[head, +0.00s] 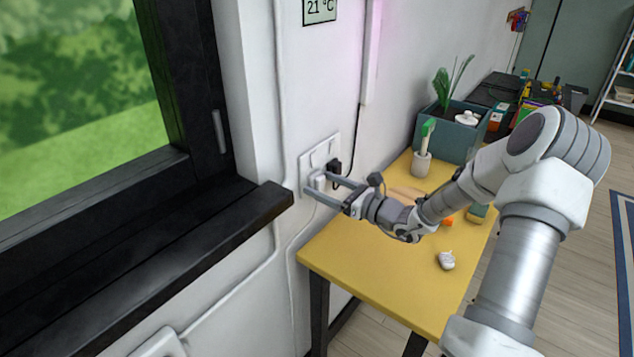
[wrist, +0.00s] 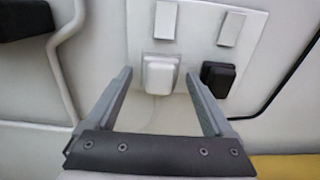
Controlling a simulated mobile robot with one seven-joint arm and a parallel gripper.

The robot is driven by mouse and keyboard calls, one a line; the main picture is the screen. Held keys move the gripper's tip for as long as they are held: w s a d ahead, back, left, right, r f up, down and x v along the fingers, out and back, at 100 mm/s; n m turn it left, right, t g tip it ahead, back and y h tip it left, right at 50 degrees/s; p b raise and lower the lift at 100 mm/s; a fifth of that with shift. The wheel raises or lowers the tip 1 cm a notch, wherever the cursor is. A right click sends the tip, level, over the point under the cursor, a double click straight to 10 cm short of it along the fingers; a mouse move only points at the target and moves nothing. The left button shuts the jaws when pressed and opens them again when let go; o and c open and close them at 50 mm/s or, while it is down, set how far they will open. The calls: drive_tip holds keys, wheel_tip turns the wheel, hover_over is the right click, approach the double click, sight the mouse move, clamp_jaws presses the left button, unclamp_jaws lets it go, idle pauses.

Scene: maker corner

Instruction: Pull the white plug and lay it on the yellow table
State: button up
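The white plug (wrist: 160,75) sits in the left socket of the white wall plate (wrist: 194,25). It also shows in the head view (head: 319,181), partly hidden by my fingers. My gripper (wrist: 158,88) is open and empty, facing the plate. One finger is on each side of the white plug, with visible gaps; the right fingertip lies between it and the black plug. How deep the fingers reach is hard to tell. The yellow table (head: 375,265) stands below and to the right of the plate, its near part bare.
A black plug (wrist: 217,78) with a black cord sits close right of the white one. On the table are a grey-white rounded object (head: 446,260), a beige cup (head: 421,164) and a teal planter (head: 461,141). A black window sill (head: 190,250) juts out left of the plate.

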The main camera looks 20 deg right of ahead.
clamp_jaws()
idle(0.4)
drive_tip(key=shift+p+v, duration=0.95)
drive_tip(key=shift+v, duration=2.05)
drive_tip(key=s+a+f+p, duration=0.1)
drive_tip(key=s+a+p, duration=0.1)
drive_tip(key=a, duration=0.5)
drive_tip(key=s+a+f+m+h+p, duration=0.1)
drive_tip(key=s+a+p, duration=0.1)
drive_tip(key=a, duration=0.4)
drive_tip(key=shift+s+a+t, duration=0.25)
drive_tip(key=shift+a+t, duration=0.1)
drive_tip(key=shift+t, duration=0.05)
